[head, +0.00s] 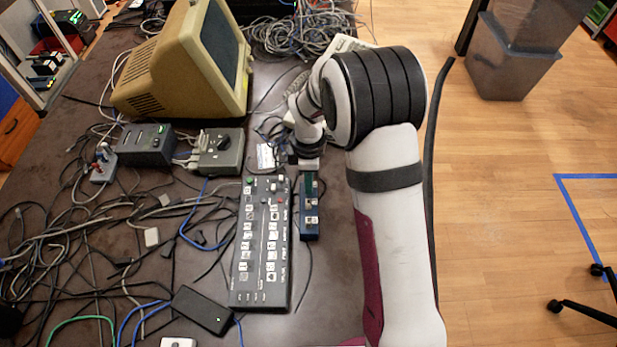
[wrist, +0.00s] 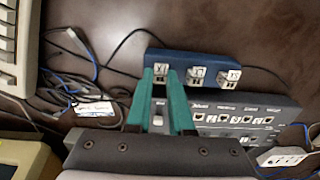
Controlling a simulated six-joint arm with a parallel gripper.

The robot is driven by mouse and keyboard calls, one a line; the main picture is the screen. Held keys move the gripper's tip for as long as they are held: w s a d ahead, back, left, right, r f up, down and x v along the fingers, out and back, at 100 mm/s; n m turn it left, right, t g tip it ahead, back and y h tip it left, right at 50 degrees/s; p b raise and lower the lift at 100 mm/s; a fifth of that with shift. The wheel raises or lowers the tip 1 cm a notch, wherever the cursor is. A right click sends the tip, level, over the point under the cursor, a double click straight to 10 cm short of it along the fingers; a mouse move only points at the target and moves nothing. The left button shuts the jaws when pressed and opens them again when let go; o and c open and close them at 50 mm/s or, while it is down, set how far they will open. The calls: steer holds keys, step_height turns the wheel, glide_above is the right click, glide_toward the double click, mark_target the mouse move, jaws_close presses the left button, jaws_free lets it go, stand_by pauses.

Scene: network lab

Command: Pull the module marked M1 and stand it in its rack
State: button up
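My gripper (wrist: 160,80) has two teal fingers, which reach over the near edge of a small blue rack (wrist: 217,60). Between the fingertips is a small white-faced module (wrist: 160,70), at the rack's left end in the wrist view. The fingers seem to close on its sides. Two similar modules, a middle one (wrist: 195,78) and a right one (wrist: 230,78), stand beside it in the rack. Their markings are too small to read. In the head view my gripper (head: 311,178) is at the far end of the rack (head: 310,232).
A long dark panel (head: 260,285) with rows of ports and modules lies beside the rack. A beige monitor (head: 160,95), grey boxes (head: 220,150), a black adapter (head: 202,310) and many loose cables crowd the table's left side.

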steer(key=o, duration=0.5)
steer(key=shift+r, duration=0.1)
step_height(320, 180, up, 16)
steer(key=shift+f, duration=0.15)
steer(key=s+d+m, duration=0.2)
steer(key=s+m, duration=0.6)
steer(key=s, duration=0.1)
steer(key=s+d+m+y, duration=0.1)
steer(key=s+d+m, duration=0.1)
steer(key=s+m, duration=0.5)
steer(key=s+d+r+m, duration=0.1)
steer(key=s+d+m, duration=0.1)
steer(key=s+m, duration=0.6)
steer(key=shift+s+d+m+y, duration=0.1)
steer(key=shift+s+m+y, duration=0.1)
steer(key=shift+s, duration=0.75)
steer(key=shift+s+d+m+y, duration=0.1)
steer(key=shift+s+y, duration=0.1)
steer(key=shift+s, duration=0.7)
